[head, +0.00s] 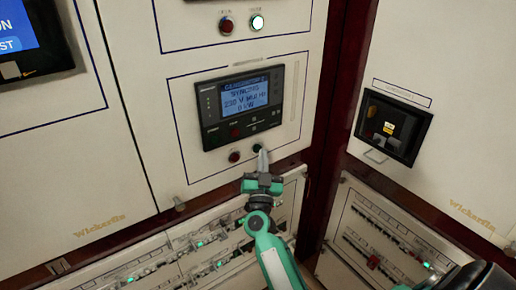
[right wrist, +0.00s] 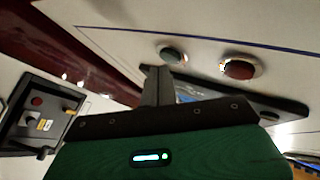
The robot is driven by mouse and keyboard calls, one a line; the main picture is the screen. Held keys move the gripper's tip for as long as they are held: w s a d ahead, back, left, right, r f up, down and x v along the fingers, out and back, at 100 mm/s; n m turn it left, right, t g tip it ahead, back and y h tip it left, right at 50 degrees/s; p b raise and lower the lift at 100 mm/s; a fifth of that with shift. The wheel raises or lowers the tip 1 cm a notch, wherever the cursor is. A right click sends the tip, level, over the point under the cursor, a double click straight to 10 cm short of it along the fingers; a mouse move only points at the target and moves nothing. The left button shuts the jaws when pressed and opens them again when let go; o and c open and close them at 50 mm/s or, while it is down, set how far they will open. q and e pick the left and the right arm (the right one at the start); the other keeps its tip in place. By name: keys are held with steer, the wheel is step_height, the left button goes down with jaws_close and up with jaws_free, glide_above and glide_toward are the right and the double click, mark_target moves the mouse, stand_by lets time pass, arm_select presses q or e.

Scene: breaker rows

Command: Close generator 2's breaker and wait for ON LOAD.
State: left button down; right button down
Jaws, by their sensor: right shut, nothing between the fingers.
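A dark controller (head: 241,106) is on the cream cabinet front; its blue screen (head: 244,96) seems to read "SYNCING", 230 V and 0 kW, with small lettering blurred. Below it are a red button (head: 234,157) and a dark green button (head: 257,148), neither visibly lit. The right wrist view shows the green button (right wrist: 171,53) and red button (right wrist: 240,68). My right gripper (head: 263,153) is shut and empty, its tips just below the green button; in the right wrist view its fingers (right wrist: 157,84) end close to that button. I cannot tell whether they touch. My left gripper is out of view.
Above the controller sit another red button (head: 226,24) and a lit whitish-green button (head: 257,21). A black recessed switch unit (head: 391,127) is on the right cabinet. Breaker rows (head: 215,245) with green lights run below. A dark red post (head: 325,130) separates the cabinets.

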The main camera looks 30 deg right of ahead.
steer(key=shift+s, duration=0.3)
steer(key=s, duration=0.1)
steer(key=s+p, duration=0.1)
steer(key=s, duration=0.1)
steer(key=s+p, duration=0.1)
steer(key=s, duration=0.1)
steer(key=shift+d, duration=0.25)
stand_by(0.8)
